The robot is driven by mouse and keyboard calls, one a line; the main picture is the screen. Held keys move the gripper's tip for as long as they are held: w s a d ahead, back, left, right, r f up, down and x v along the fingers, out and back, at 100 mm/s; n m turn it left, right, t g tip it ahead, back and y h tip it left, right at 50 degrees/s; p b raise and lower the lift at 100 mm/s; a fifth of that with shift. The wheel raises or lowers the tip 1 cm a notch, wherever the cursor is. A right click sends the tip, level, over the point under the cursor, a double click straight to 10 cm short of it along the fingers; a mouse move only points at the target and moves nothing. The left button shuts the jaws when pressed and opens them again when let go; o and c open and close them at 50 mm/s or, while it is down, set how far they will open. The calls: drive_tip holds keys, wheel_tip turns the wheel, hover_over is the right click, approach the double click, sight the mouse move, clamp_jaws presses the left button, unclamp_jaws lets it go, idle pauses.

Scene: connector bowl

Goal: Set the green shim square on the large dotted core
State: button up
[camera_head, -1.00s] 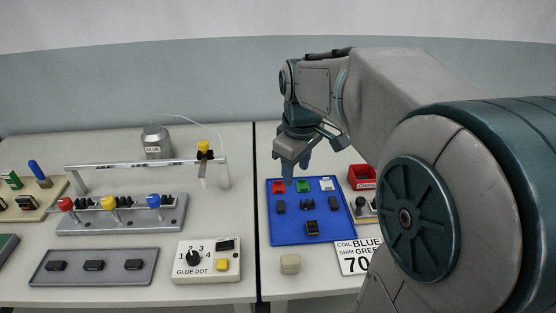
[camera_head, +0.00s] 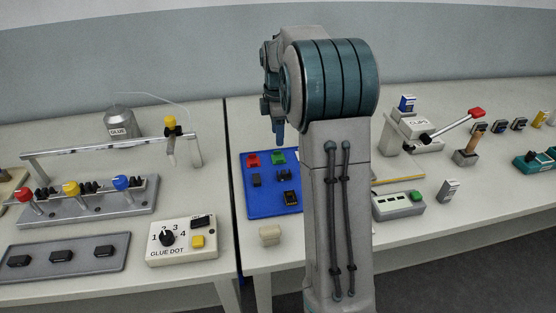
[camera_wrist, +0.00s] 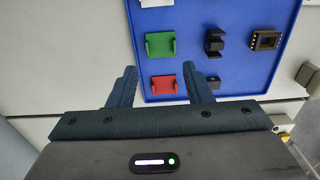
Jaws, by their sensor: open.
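The green shim (camera_head: 278,156) lies on the blue tray (camera_head: 262,208), right of a red shim (camera_head: 252,160). In the wrist view the green shim (camera_wrist: 160,45) lies beyond the red shim (camera_wrist: 163,86), past my fingertips. A larger black core with pale dots (camera_wrist: 265,40) sits on the tray; it looks like the large dotted core and also shows in the head view (camera_head: 291,198). My gripper (camera_wrist: 160,74) is open and empty above the tray's edge, its fingers either side of the red shim in view. In the head view my gripper (camera_head: 278,138) is partly hidden by my arm.
Smaller black cores (camera_wrist: 214,40) lie between the shims and the dotted core. A beige block (camera_head: 270,235) stands in front of the tray. A glue dot box (camera_head: 182,240) and rail fixture (camera_head: 90,202) are left; a lever press (camera_head: 425,135) is right. My arm hides the tray's right side.

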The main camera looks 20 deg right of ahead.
sight(278, 158)
wheel_tip(278, 158, down, 7)
drive_tip(key=shift+s+d+f, duration=0.1)
drive_tip(key=shift+f, duration=0.05)
drive_tip(key=c, duration=0.6)
